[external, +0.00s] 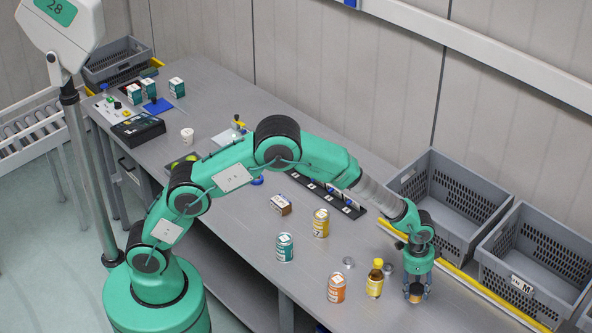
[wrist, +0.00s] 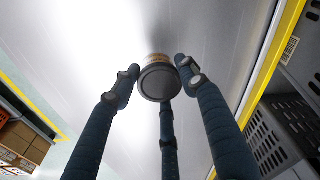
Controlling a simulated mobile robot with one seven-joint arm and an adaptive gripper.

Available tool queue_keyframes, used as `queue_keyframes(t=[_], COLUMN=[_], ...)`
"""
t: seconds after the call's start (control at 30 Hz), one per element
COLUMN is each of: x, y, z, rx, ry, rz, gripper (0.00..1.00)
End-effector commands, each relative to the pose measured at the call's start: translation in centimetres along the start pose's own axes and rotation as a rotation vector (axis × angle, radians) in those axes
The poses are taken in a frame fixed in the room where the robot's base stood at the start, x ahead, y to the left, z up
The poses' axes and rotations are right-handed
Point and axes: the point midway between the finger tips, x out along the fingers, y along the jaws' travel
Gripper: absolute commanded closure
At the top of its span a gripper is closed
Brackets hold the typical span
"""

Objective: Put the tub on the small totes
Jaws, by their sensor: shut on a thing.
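My gripper (external: 416,291) points down at the right front of the grey table, its fingers closed around a small round tub (external: 415,298). In the wrist view the tub (wrist: 159,84) shows a dark round lid and a tan side between the fingertips (wrist: 157,76). I cannot tell whether its base touches the table. Two grey totes with slotted walls stand behind the table's right edge, one at the back (external: 437,171) and one nearer (external: 548,238) with an "M" label. No tote is clearly marked as small. My gripper is left of the nearer tote.
A yellow-capped bottle (external: 375,281), an orange can (external: 336,288), a yellow can (external: 321,223) and a teal can (external: 285,247) stand left of my gripper. A yellow rail (external: 470,285) runs along the table edge before the totes. Both totes look empty inside.

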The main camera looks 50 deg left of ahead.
Motion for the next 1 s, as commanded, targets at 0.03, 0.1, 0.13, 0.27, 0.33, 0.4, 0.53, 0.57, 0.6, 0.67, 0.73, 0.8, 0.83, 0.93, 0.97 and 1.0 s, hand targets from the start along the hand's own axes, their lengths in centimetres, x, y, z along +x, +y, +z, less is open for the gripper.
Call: queue_keyframes(t=[0.03,0.1,0.13,0.27,0.33,0.4,0.53,0.57,0.6,0.67,0.73,0.8,0.83,0.93,0.97,1.0], x=[0.0,0.0,0.0,0.7,1.4,2.3,3.4,3.5,3.7,3.7,3.7,3.7,3.7,3.8,3.9,4.0], y=[0.0,0.0,0.0,0.0,0.0,0.0,0.0,0.0,0.0,0.0,0.0,0.0,0.0,0.0,0.0,0.0], z=[0.0,0.0,0.0,0.1,0.3,0.3,0.4,0.5,0.5,0.5,0.5,0.5,0.5,0.5,0.5,0.5], rx=[0.0,0.0,0.0,0.0,0.0,0.0,0.0,0.0,0.0,0.0,0.0,0.0,0.0,0.0,0.0,0.0], ry=[0.0,0.0,0.0,-0.002,-0.003,-0.002,-0.001,-0.001,-0.001,0.0,0.0,0.0,0.0,0.0,0.0,-0.001], rz=[0.0,0.0,0.0,0.0,0.001,0.001,0.0,0.0,0.0,0.0,0.0,0.0,0.0,0.0,0.0,0.0], gripper=[0.86,0.86,0.86,0.86,0.86,0.86,0.86,0.86,0.86,0.86,0.86,0.86,0.86,0.86,0.86,0.86])
